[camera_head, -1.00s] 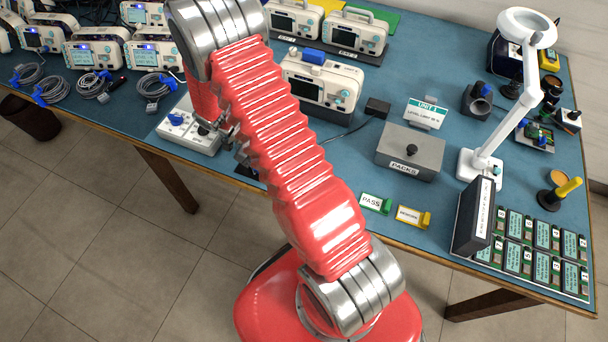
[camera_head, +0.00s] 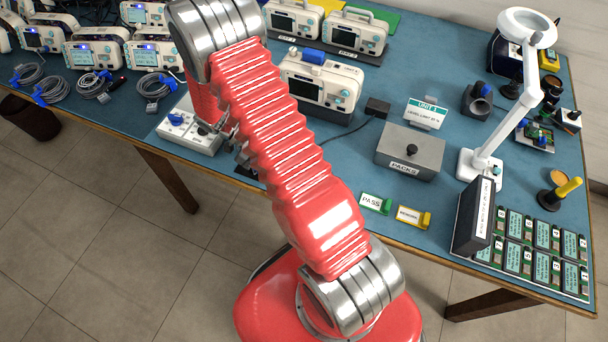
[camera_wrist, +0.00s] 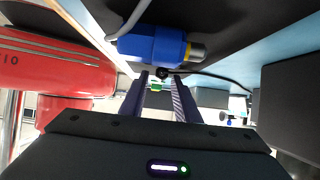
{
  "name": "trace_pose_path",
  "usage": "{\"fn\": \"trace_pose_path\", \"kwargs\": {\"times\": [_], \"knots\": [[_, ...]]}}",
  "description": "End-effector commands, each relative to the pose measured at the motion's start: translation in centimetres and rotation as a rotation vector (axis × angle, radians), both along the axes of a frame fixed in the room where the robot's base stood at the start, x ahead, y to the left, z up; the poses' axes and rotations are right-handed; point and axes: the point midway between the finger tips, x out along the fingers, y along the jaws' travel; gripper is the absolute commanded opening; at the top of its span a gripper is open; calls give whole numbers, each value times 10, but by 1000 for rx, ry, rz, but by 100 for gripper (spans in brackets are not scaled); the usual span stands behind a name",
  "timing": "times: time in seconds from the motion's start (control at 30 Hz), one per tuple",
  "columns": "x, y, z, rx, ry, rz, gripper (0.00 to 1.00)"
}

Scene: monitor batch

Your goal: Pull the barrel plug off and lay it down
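In the wrist view, a small round black end (camera_wrist: 162,72), which looks like the barrel plug, shows between and just beyond my fingertips, with a dark cable (camera_wrist: 222,78) running right from near it. My gripper (camera_wrist: 162,78) has its two fingers apart with a clear gap. I cannot see either finger touching the plug. In the head view my gripper (camera_head: 240,150) is mostly hidden behind my red arm, low beside the central monitor (camera_head: 318,85). The plug itself cannot be made out there. A cable runs from a small black box (camera_head: 377,107) toward the monitor.
In the wrist view a blue connector (camera_wrist: 152,46) with a grey cable sits close above my fingertips. In the head view a white box with knobs (camera_head: 190,132) stands left of my gripper. A grey PACKS box (camera_head: 410,155) stands right.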

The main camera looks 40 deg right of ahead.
Motion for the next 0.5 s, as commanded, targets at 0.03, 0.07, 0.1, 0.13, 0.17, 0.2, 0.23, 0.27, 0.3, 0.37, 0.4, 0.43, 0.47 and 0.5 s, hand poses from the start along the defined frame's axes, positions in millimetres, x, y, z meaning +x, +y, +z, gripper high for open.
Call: {"fn": "trace_pose_path", "kwargs": {"times": [0.03, 0.07, 0.1, 0.13, 0.17, 0.2, 0.23, 0.27, 0.3, 0.37, 0.4, 0.43, 0.47, 0.5], "knots": [[0, 0, 0, 0, 0, 0, 33], [0, 0, 0, 0, 0, 0, 35], [0, 0, 0, 0, 0, 0, 35], [0, 0, 0, 0, 0, 0, 35], [0, 0, 0, 0, 0, 0, 35], [0, 0, 0, 0, 0, 0, 35], [0, 0, 0, 0, 0, 0, 35], [0, 0, 0, 0, 0, 0, 35], [0, 0, 0, 0, 0, 0, 35], [1, 0, 1, 0, 0, 0, 35], [2, 1, 1, 0, 0, 1, 35], [3, 2, 2, 0, 0, 1, 35], [5, 2, 3, 0, 0, 1, 35], [8, 4, 5, -1, -1, 0, 35]]}}
